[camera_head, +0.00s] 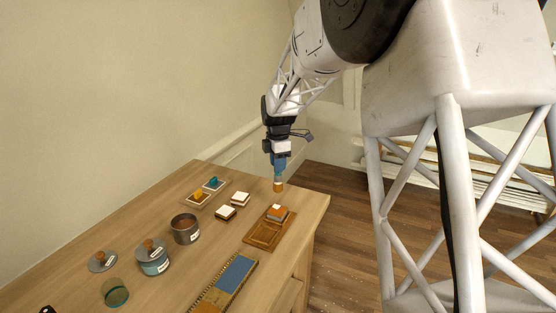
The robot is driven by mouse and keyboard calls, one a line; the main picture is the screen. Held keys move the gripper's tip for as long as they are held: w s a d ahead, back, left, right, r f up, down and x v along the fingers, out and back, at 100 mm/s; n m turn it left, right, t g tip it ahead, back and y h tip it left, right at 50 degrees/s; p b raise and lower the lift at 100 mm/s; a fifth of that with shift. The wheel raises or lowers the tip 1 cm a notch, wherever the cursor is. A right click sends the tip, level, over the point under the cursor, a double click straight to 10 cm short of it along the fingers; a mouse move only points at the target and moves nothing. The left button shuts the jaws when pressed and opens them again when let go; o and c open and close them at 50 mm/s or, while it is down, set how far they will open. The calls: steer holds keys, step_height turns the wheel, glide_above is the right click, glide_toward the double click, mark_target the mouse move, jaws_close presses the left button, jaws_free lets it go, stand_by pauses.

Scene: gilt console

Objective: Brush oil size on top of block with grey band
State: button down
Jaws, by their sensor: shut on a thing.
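My gripper (279,158) is shut on a brush (278,185) and holds it pointing down above the far right part of the table. Only the brush's lower end, with a tan-orange tip, shows clearly; it looks apart from the blocks. One block (277,213) with an orange-brown top sits on a wooden tray (262,236), below the brush in the picture. Two white-topped blocks, one (240,198) behind the other (226,212), stand to its left. The bands are too small to tell which is grey. An open grey pot (185,229) and a lidded jar (152,258) carry labels too small to read.
A loose lid (103,261) and a green glass (115,292) stand at the left. A small tray (206,193) with yellow and teal pieces lies at the back. A blue-and-tan board (229,282) lies in front. The table's (313,206) right edge is close to the tray.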

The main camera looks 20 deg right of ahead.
mark_target(276, 179)
steer(key=shift+f, duration=2.95)
steer(key=shift+s+a+r, duration=0.1)
steer(key=shift+a+r, duration=0.05)
steer(key=shift+s+a, duration=0.35)
steer(key=shift+s, duration=0.05)
steer(key=shift+w+d, duration=0.5)
steer(key=shift+r, duration=3.6)
